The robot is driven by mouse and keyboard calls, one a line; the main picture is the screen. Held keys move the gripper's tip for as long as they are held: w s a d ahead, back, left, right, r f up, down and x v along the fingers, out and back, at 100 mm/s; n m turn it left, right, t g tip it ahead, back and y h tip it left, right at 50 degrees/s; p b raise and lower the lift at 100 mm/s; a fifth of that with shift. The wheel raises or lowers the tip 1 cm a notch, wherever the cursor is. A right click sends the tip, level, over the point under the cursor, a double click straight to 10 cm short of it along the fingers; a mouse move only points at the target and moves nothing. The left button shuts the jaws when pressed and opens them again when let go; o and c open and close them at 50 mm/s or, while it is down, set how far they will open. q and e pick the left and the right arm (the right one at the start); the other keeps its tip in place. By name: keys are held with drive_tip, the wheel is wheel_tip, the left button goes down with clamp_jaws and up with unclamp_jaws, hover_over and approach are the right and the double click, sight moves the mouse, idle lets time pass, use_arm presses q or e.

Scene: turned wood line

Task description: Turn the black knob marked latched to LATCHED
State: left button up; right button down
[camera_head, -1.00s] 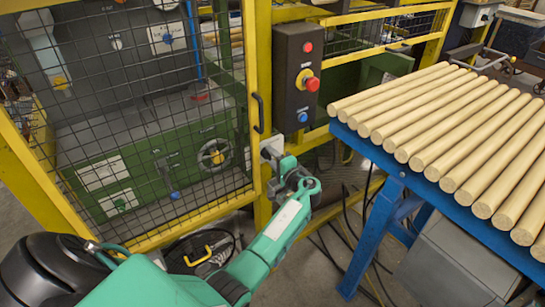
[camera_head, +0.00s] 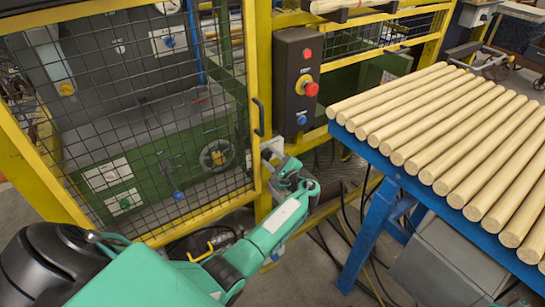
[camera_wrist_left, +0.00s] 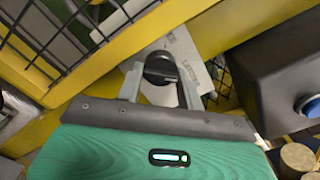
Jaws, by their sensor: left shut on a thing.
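The black knob (camera_wrist_left: 160,68) sits on a light grey plate (camera_wrist_left: 185,48) with dark lettering, fixed to the yellow frame beside the mesh door. In the left wrist view the knob is between the two fingers of my left gripper (camera_wrist_left: 161,84), which is shut on it. In the head view my left gripper (camera_head: 273,151) reaches the plate (camera_head: 273,143) just below the door handle, and the knob is hidden there. The lettering is too small to read surely. My right gripper is not in view.
A dark control box (camera_head: 298,78) with red and blue buttons stands just above the gripper. The yellow mesh door (camera_head: 150,120) is on the left. A blue table (camera_head: 400,175) with several wooden rods is close on the right. Cables lie on the floor.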

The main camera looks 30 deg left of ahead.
use_arm(q)
drive_tip(key=shift+m, duration=0.3)
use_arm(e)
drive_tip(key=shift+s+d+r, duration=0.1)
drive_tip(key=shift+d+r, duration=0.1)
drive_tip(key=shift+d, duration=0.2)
use_arm(q)
drive_tip(key=o, duration=0.7)
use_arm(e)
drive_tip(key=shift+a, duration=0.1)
use_arm(q)
drive_tip(key=b+v, duration=0.3)
drive_tip(key=v, duration=1)
drive_tip(key=shift+s+d, duration=0.2)
drive_tip(key=shift+d, duration=0.15)
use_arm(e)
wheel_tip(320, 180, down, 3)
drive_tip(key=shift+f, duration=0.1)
